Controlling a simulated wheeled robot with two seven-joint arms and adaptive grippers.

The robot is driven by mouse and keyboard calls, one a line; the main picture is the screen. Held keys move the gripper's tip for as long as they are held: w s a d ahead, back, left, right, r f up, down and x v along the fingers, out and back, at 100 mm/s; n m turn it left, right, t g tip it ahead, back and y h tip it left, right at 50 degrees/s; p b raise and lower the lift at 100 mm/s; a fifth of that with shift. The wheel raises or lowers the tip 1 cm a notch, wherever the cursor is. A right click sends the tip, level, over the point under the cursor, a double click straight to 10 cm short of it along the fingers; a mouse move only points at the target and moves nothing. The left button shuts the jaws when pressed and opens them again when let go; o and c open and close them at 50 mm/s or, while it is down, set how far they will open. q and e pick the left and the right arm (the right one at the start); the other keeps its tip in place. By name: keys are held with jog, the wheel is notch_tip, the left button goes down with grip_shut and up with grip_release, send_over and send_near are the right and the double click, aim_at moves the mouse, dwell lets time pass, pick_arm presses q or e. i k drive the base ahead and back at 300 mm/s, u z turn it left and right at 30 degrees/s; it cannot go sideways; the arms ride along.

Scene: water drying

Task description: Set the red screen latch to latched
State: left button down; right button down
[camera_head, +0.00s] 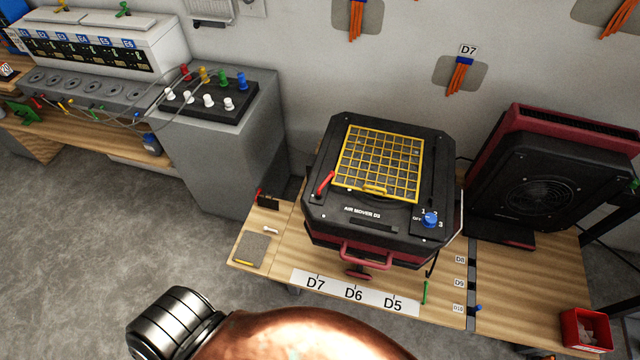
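The red screen latch (325,184) is a small red lever on the top left of the black air mover (375,226), marked AIR MOVER D3. It lies tilted, its upper end close to the left edge of the yellow grid screen (378,163). Whether it overlaps the screen frame is too small to tell. The screen sits on top of the air mover with a yellow handle at its front edge. A copper-coloured link and a silver joint of my own arm cross the bottom of the view. No gripper fingers show.
A blue knob (431,220) stands on the air mover's front right, and a red handle (365,257) is at its front. A second red and black air mover (545,175) stands at right. A grey cabinet (215,150) stands at left. A red bin (586,331) sits at lower right.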

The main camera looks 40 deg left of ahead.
aim_at(331, 173)
jog(key=k, duration=0.6)
jog(key=u, duration=1.2)
jog(key=i, duration=0.5)
jog(key=z, duration=0.05)
